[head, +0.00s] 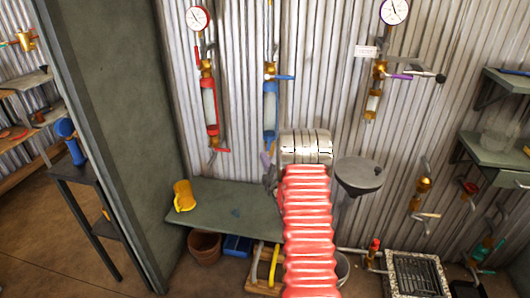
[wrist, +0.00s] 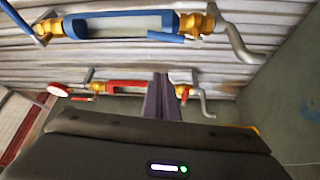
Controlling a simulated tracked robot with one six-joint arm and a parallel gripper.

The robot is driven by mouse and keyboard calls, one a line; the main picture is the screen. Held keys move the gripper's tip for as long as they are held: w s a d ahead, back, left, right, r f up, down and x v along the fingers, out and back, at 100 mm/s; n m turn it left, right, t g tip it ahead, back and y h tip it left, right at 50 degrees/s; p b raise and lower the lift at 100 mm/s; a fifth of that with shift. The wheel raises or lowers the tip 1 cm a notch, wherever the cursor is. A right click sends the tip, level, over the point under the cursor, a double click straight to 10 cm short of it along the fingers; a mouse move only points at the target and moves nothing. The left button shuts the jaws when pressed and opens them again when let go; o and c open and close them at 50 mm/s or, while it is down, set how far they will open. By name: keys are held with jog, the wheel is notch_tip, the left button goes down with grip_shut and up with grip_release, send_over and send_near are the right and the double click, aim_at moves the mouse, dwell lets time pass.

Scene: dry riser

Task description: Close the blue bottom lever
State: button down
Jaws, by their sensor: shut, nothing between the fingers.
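In the head view, the blue column (head: 269,112) hangs upright on the corrugated wall. Its blue top lever (head: 285,77) sticks out to the right, across the pipe. In the wrist view, the blue column (wrist: 120,24) lies sideways, with its bottom end at the right. The blue bottom lever (wrist: 166,38) lies along the pipe beside the brass bottom valve (wrist: 196,24). In the head view I cannot make out this lever. My gripper (wrist: 163,80) is shut and empty, apart from the lever in the picture. Its purple fingers also show below the column in the head view (head: 266,160).
The red column (head: 210,105) stands left of the blue one. A green bench (head: 235,205) with a yellow mug (head: 184,195) is below. A round grey stand (head: 359,174) and a purple-levered column (head: 374,100) are to the right.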

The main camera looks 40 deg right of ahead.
aim_at(269, 143)
jog(key=f+x, duration=0.1)
jog(key=x, duration=0.9)
jog(key=shift+s+d+r, duration=0.1)
jog(key=shift+s+d, duration=1.25)
jog(key=shift+d, duration=0.05)
